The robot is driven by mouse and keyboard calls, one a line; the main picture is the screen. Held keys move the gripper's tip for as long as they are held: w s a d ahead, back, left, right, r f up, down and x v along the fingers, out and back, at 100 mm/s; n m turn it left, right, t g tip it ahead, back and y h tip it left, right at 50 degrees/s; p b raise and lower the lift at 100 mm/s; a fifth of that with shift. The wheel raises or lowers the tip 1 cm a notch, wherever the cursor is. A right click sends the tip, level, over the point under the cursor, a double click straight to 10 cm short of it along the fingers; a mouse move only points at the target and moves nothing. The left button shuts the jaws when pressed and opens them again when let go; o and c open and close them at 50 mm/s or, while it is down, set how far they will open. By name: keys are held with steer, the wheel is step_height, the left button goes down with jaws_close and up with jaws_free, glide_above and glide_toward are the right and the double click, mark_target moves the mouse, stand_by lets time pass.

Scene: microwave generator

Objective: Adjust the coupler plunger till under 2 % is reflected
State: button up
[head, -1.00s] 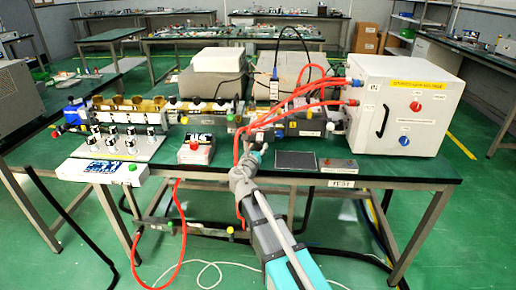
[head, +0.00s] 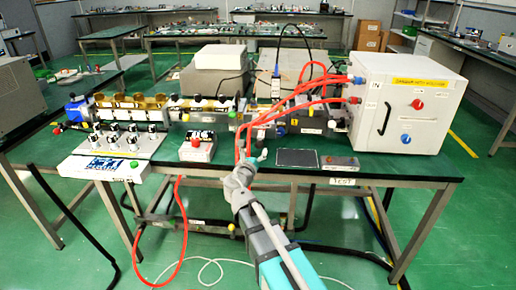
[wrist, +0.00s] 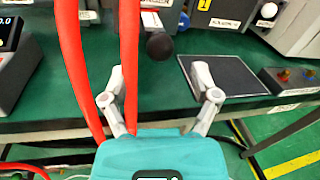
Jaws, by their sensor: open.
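My gripper (wrist: 156,77) is open and empty over the table's front edge, its two grey fingers spread. A round black knob (wrist: 159,46) lies ahead of it, between the lines of the two fingers and apart from them, below a labelled grey block. A white ball knob (wrist: 268,10) sits farther right. I cannot tell which knob is the coupler plunger; the labels are too small to read. In the head view my gripper (head: 250,164) is near the table edge. A red-buttoned meter box (head: 197,147) has a display, unreadable there; the wrist view shows part of its display (wrist: 6,33).
Red hoses (wrist: 130,55) run close beside the left finger and rise to the white cabinet (head: 440,110). A dark flat panel (wrist: 225,75) lies right of the gripper, with a small button box (wrist: 290,78) beyond. The waveguide line (head: 210,110) spans the table.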

steer(key=v, duration=0.7)
steer(key=shift+d, duration=0.1)
steer(key=s+d+f+m+g+h, duration=0.15)
steer(key=d+f+m+g, duration=0.25)
steer(key=d+m, duration=0.4)
steer(key=d+f+m+g+h, duration=0.2)
steer(key=d+f+m+g, duration=0.25)
steer(key=d+m, duration=0.35)
steer(key=s+d+f+m+g+y, duration=0.45)
steer(key=s+m, duration=0.25)
steer(key=m, duration=0.3)
steer(key=s+d+f+m+g+y, duration=0.35)
steer(key=s+f+m+g, duration=0.2)
steer(key=m, duration=0.45)
step_height(320, 180, up, 25)
steer(key=p, duration=2.4)
steer(key=shift+s+f+t+p, duration=0.25)
steer(key=shift+s+t+p, duration=0.05)
steer(key=shift+s+t, duration=0.15)
